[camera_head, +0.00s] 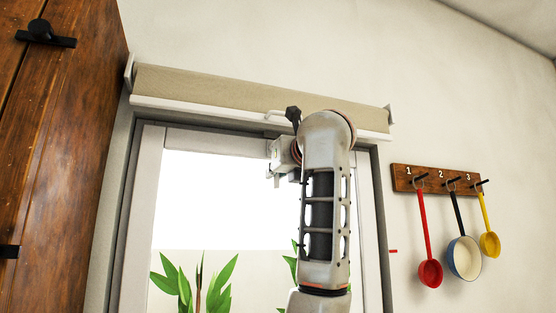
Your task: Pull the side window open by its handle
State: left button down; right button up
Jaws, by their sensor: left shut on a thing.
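The window (142,215) fills the middle of the head view, with a white frame and a bright pane. My left gripper (278,173) is in front of the upper part of the window, right of its middle. It is shut on the window's handle, which is mostly hidden behind the gripper and my arm. I cannot tell from this view whether the window stands ajar. My right gripper is not in view.
A rolled beige blind (220,89) runs above the window. A wooden cabinet (55,150) stands close on the left. On the right wall, a rack (403,178) holds a red ladle (430,272), a pan (465,258) and a yellow ladle (489,244). Green plants (222,283) show low at the pane.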

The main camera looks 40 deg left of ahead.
pick_arm(q)
jog(key=shift+d, duration=0.1)
jog(key=s+d+f+y+b, duration=0.1)
jog(key=s+d+b, duration=0.2)
jog(key=d+b, duration=0.2)
jog(key=shift+s+d+f+t+y, duration=0.3)
jog(key=shift+s+d+f+t, duration=0.1)
jog(key=shift+d, duration=0.85)
dwell(0.7)
jog(key=c, duration=2)
grip_release()
jog(key=shift+d+r, duration=0.1)
jog(key=o, duration=0.3)
jog(key=shift+s+d, duration=0.1)
jog(key=shift+s, duration=0.05)
